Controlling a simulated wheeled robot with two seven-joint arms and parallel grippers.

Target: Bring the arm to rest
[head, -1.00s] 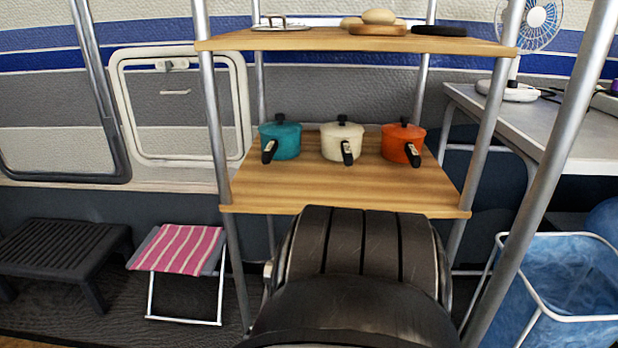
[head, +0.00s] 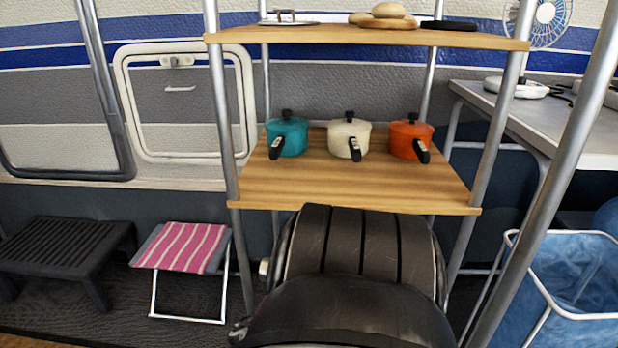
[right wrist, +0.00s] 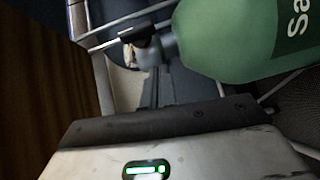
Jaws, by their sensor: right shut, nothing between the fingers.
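My right gripper (right wrist: 155,88) shows only in the right wrist view. Its dark fingers are together with nothing between them. A large green container (right wrist: 235,42) with white lettering is beside and beyond the fingers, at the upper right; I cannot tell whether they touch. A dark brown wooden surface (right wrist: 40,90) fills the left side of that view. My left gripper is in neither current view. My own dark body covers the lower middle of the head view.
A wooden shelf rack (head: 345,190) stands ahead, holding a teal pot (head: 287,135), a cream pot (head: 348,137) and an orange pot (head: 410,137). A pink striped stool (head: 185,248) and black step (head: 62,250) are left. A blue bin (head: 570,280) and grey table (head: 560,115) are right.

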